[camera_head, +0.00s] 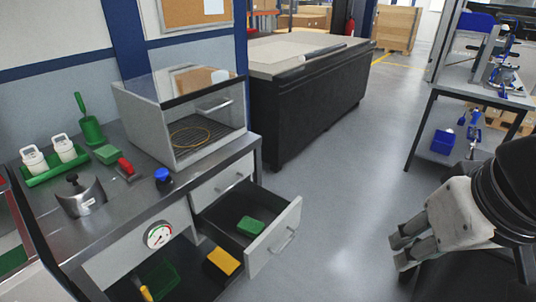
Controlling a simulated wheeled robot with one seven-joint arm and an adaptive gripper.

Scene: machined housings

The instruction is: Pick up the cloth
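No thing in view is plainly a cloth. A green flat block-like item (251,226) lies in the open drawer (228,231) of the steel workbench. A yellow flat item (223,262) lies lower, below the drawer's left side. A small green pad-like item (107,154) lies on the bench top; any of these could be the cloth. My gripper (402,251) hangs at the lower right, over the floor, well right of the drawer and touching nothing visible. Its fingers point left, and their gap is unclear.
The bench top holds a clear-fronted box (184,117), a green tray (54,166) with white bottles, a metal part (80,195) and a blue knob (163,177). The drawer juts into the aisle. A dark counter (305,100) stands behind. The grey floor (345,200) between is clear.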

